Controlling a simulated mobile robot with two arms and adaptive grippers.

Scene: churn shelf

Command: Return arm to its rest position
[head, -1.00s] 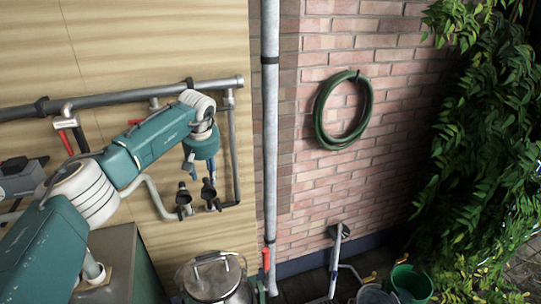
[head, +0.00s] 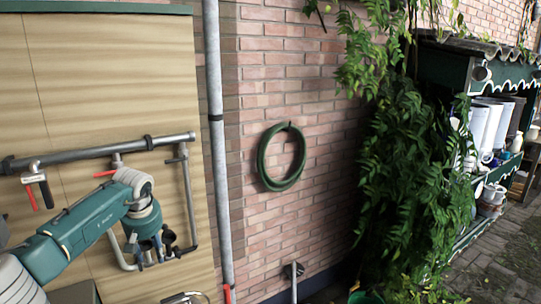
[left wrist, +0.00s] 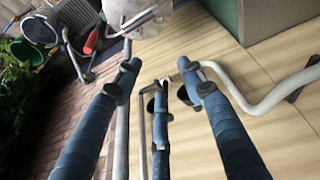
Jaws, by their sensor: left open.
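My left arm comes in from the lower left in the head view, teal with pale joint covers. Its left gripper (head: 153,248) hangs in front of the wooden panel (head: 95,85), below the horizontal grey pipe (head: 80,154). In the left wrist view the left gripper (left wrist: 158,76) shows its blue fingers spread apart with nothing held between them. Dark pipe fittings on the panel show behind the fingers; I cannot tell whether they touch. My right gripper is not in view.
A downpipe (head: 216,150) and a coiled green hose (head: 281,158) are on the brick wall. Leafy climber (head: 415,165) hangs right of them, beside a shelf with pots (head: 484,125). In the left wrist view, a metal vessel (left wrist: 135,14) and green bucket (left wrist: 27,52) stand near.

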